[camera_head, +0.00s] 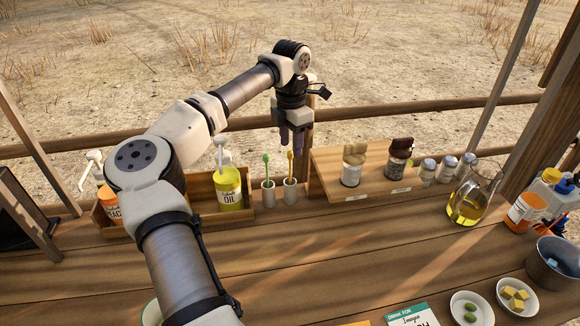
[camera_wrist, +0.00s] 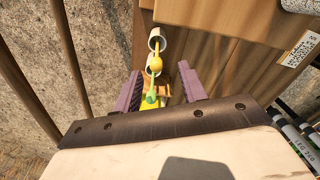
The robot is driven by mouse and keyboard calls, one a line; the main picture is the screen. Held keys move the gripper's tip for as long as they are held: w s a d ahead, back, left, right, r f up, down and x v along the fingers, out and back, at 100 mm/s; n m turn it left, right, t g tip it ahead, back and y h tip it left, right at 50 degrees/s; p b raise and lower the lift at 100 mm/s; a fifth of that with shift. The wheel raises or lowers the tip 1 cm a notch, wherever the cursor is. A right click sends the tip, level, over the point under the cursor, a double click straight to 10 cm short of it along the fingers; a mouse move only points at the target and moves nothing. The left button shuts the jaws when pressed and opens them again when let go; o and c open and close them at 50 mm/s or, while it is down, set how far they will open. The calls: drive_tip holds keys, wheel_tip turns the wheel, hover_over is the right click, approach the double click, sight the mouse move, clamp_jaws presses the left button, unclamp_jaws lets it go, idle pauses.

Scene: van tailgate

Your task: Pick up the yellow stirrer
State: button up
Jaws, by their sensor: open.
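The yellow stirrer (camera_head: 290,158) stands upright in a small white cup (camera_head: 289,191) on the counter. In the wrist view its yellow head (camera_wrist: 156,61) shows just beyond the fingertips, near the gap's middle. A green stirrer (camera_head: 266,163) stands in a second cup (camera_head: 268,195) directly to the left; its green head (camera_wrist: 150,98) appears between the fingers in the wrist view. My gripper (camera_head: 291,142) is open and empty, pointing down above the stirrers. In the wrist view its purple fingers (camera_wrist: 159,90) are apart, touching neither stirrer as far as I can see.
A yellow oil bottle (camera_head: 229,190) stands in a wooden box left of the cups. A raised wooden board (camera_head: 327,166) with jars lies to the right. A glass pitcher (camera_head: 470,195) stands farther right. The counter in front of the cups is clear.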

sight(290, 159)
drive_tip(key=shift+w+a+f+p, duration=0.1)
drive_tip(key=shift+f+p, duration=0.7)
drive_tip(key=shift+f, duration=1)
drive_tip(key=shift+w+a+f+p, duration=0.1)
drive_tip(key=shift+f+p, duration=0.7)
drive_tip(key=shift+f, duration=0.95)
drive_tip(key=shift+c, duration=0.3)
clamp_jaws()
